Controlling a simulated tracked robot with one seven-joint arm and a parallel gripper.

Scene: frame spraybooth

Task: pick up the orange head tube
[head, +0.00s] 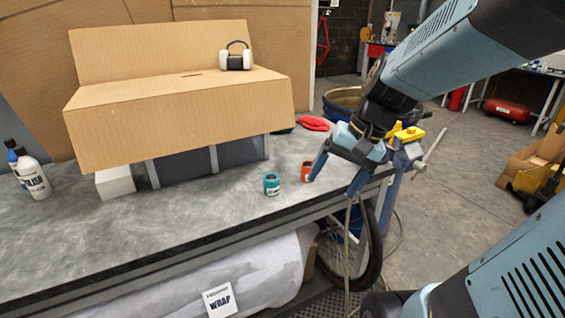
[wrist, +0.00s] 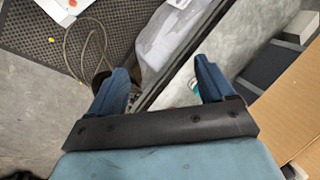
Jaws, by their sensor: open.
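The orange head tube (head: 307,171), a short upright cylinder with a pale label, stands on the grey workbench (head: 215,225) near its right end. A similar teal tube (head: 271,184) stands to its left, nearer the front edge. My gripper (head: 335,184) is open and empty, pointing down just right of the orange tube, with its left finger close beside it. I cannot tell whether they touch. In the wrist view my open fingers (wrist: 161,66) straddle the bench's edge.
A large cardboard piece (head: 180,105) with ear defenders (head: 236,58) covers a dark box on the bench. Bottles (head: 33,176) stand at the left, and a red cloth (head: 314,124) lies behind the tubes. A yellow-topped clamp stand (head: 404,137) is right of my gripper.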

